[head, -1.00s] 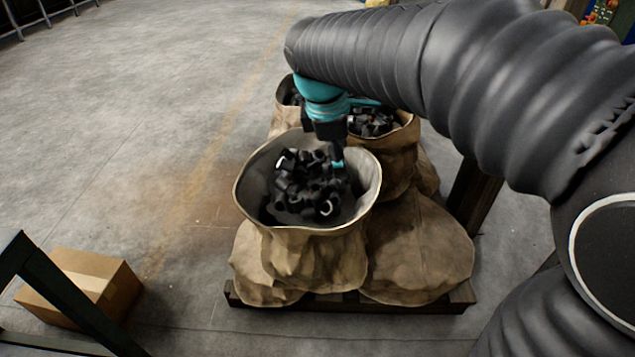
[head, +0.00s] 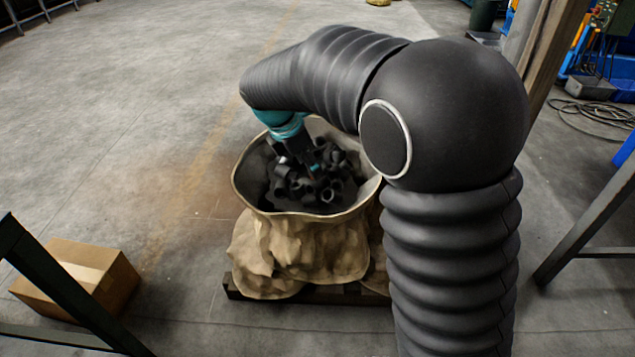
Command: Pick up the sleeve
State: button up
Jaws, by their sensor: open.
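Several black sleeves (head: 305,187) lie in a loose pile inside the open front sack (head: 311,240). Some show their hollow ends. My gripper (head: 310,170) points down into the mouth of this sack, over the pile and close to its upper pieces. It is open, and I see no sleeve held in it. The fingertips are small and dark against the black pieces, so I cannot tell whether they touch any. My arm covers the back right part of the sack's rim.
The sacks stand on a dark pallet (head: 260,290). My arm hides the sacks behind and to the right. A cardboard box (head: 80,278) lies on the floor at the lower left, behind a dark metal frame (head: 62,280). Open floor (head: 130,130) extends to the left. Cables (head: 592,112) lie at the right.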

jog(key=shift+b+x, duration=0.55)
jog(key=shift+x, duration=2.4)
jog(key=shift+w, duration=0.1)
grip_shut()
